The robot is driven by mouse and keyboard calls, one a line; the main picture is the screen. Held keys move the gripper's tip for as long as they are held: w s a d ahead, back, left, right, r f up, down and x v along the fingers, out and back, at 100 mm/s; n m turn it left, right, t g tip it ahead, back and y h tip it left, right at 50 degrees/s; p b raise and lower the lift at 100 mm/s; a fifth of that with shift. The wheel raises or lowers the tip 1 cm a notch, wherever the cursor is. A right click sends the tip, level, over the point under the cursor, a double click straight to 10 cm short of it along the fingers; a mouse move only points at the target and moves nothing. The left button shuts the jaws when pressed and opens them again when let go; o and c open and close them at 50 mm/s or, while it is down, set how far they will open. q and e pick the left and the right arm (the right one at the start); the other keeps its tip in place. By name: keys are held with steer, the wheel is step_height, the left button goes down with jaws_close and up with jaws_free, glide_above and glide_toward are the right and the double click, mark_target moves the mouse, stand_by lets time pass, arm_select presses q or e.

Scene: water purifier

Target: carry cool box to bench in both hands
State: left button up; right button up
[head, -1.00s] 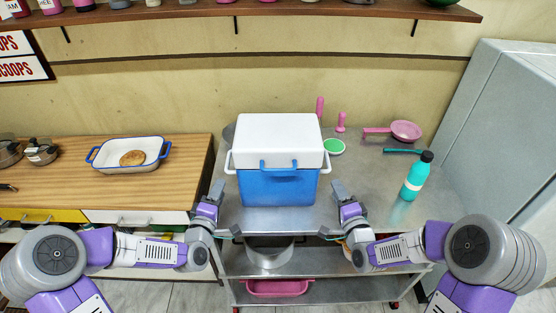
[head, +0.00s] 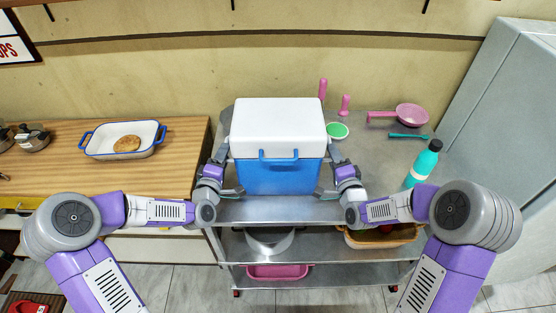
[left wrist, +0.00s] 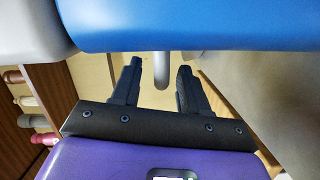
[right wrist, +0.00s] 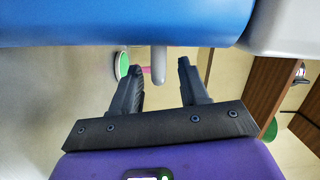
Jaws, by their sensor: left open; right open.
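The cool box (head: 277,175) has a blue body and a white lid, and stands upright on the steel bench (head: 375,165). A blue handle lies across its front. My left gripper (head: 226,172) is open beside its left side. In the left wrist view, the open fingers (left wrist: 160,80) are on either side of a grey side handle (left wrist: 161,72) below the blue body. My right gripper (head: 330,175) is open beside its right side. In the right wrist view, its fingers (right wrist: 158,82) stand around the other grey side handle (right wrist: 158,66). Neither gripper visibly grips a handle.
A wooden counter with a white-and-blue baking dish (head: 122,138) is on the left. A teal bottle (head: 424,164), a pink pan (head: 411,115) and a green-topped item (head: 337,130) stand right of the box. A grey fridge (head: 505,100) is at the right. Shelves lie below.

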arm_select(q)
steer(key=shift+w+d+f, duration=0.1)
steer(key=shift+w+d, duration=0.05)
steer(key=shift+w, duration=0.8)
steer(key=shift+w+d, duration=0.15)
steer(key=shift+w, duration=0.8)
arm_select(e)
steer(key=shift+x, duration=1.95)
arm_select(q)
jaws_close()
arm_select(e)
jaws_close()
steer(key=shift+d, duration=0.1)
steer(key=shift+r, duration=0.15)
